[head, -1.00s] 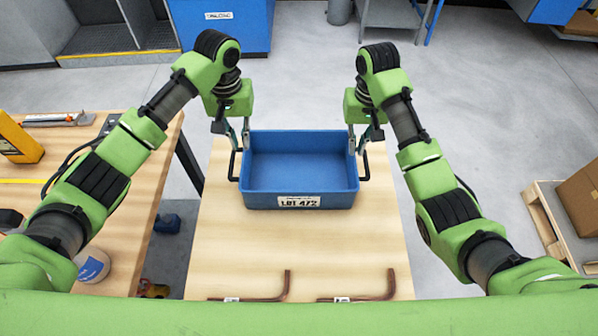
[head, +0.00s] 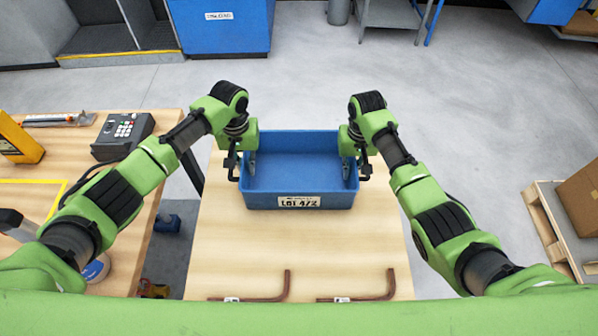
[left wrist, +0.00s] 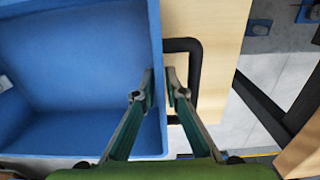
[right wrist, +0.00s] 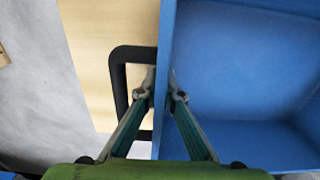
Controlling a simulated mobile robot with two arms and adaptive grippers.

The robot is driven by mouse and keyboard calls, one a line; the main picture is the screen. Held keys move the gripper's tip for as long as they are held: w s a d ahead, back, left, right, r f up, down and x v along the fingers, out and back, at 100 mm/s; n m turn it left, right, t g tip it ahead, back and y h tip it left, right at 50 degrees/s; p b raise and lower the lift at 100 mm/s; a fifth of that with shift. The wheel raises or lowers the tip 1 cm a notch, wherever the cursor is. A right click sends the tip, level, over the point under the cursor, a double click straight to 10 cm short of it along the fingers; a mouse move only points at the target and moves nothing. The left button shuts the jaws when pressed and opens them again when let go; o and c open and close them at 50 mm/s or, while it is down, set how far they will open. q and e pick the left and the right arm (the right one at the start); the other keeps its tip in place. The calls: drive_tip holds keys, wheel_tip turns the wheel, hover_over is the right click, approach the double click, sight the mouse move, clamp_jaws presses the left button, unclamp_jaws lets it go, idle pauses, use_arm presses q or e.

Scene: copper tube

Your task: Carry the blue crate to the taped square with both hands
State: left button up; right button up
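The blue crate (head: 298,170), labelled LOT 472, rests level on the middle table. It has a dark handle at each end. My left gripper (head: 243,170) is at its left wall; in the left wrist view its fingers (left wrist: 160,85) are close together, one inside the crate and one between wall and handle. My right gripper (head: 356,168) sits likewise on the right wall; its fingers (right wrist: 161,86) pinch that rim. Both appear shut on the walls. Yellow tape, part of a square (head: 62,183), shows on the left table, partly hidden by my left arm.
Two bent copper tubes (head: 262,298) (head: 372,297) lie at the middle table's (head: 300,250) near edge. The left table (head: 130,245) holds a keypad device (head: 122,130) and a yellow case (head: 20,140). A floor gap separates the tables. A pallet with a carton (head: 582,200) stands right.

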sight(353, 161)
use_arm(q)
clamp_jaws()
use_arm(e)
clamp_jaws()
use_arm(q)
drive_tip(key=shift+r, duration=0.2)
use_arm(e)
drive_tip(key=shift+w+r, duration=0.1)
drive_tip(key=shift+r, duration=0.05)
